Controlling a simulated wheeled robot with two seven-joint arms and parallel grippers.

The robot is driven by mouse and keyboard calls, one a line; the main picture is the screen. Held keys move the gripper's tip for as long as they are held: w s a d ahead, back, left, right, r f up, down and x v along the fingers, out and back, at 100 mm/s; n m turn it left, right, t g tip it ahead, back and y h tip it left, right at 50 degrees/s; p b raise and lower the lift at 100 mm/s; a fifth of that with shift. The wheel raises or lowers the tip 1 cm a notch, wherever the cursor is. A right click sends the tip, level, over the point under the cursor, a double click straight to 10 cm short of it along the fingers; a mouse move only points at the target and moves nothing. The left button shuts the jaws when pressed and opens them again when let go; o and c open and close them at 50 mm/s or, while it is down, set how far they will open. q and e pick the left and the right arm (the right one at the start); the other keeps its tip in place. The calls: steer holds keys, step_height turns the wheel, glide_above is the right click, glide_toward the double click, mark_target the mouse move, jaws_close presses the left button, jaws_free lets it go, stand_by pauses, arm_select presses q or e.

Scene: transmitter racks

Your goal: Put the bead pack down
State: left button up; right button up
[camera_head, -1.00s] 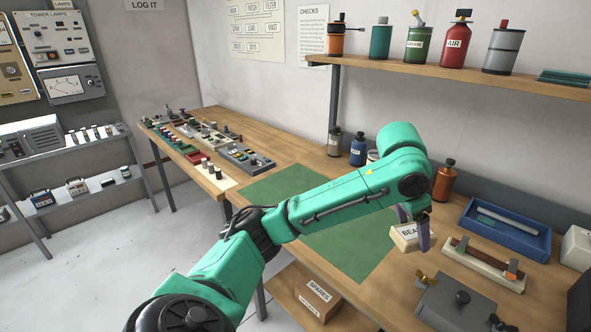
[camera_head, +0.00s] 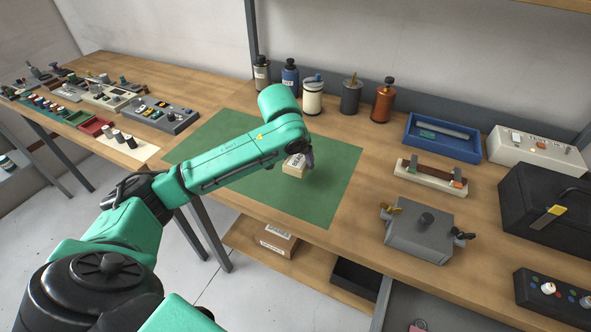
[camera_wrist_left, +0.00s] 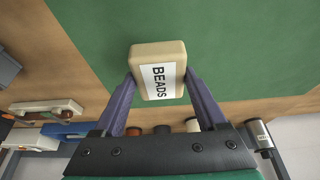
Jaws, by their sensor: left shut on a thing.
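The bead pack (camera_head: 294,166) is a small cream block with a white label. In the left wrist view the bead pack (camera_wrist_left: 158,70) shows the word BEADS and sits between two purple fingers. My left gripper (camera_wrist_left: 157,88) is shut on it. In the head view my left gripper (camera_head: 304,160) is over the right part of the green mat (camera_head: 325,195), partly hidden by my forearm. I cannot tell whether the pack touches the mat. My right gripper is not in view.
Several bottles (camera_head: 313,96) stand along the back of the wooden bench. A blue tray (camera_head: 442,138), a fuse holder (camera_head: 431,176) and a grey box (camera_head: 418,235) lie to the right. Small switch units (camera_head: 160,114) lie to the left. The mat around the pack is clear.

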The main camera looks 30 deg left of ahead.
mark_target(298, 182)
arm_select(q)
steer(key=f, duration=0.4)
steer(key=shift+d+f, duration=0.2)
steer(key=shift+f, duration=0.05)
steer(key=shift+a+f, duration=0.1)
steer(key=shift+f, duration=0.2)
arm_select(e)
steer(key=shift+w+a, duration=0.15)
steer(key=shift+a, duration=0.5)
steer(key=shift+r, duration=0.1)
arm_select(q)
steer(key=o, duration=1.4)
steer(key=shift+c, duration=0.2)
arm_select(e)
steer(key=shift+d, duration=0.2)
arm_select(q)
steer(key=shift+s+r, duration=0.1)
steer(key=shift+r, duration=0.25)
steer(key=v, duration=1.1)
steer(key=shift+r, duration=0.15)
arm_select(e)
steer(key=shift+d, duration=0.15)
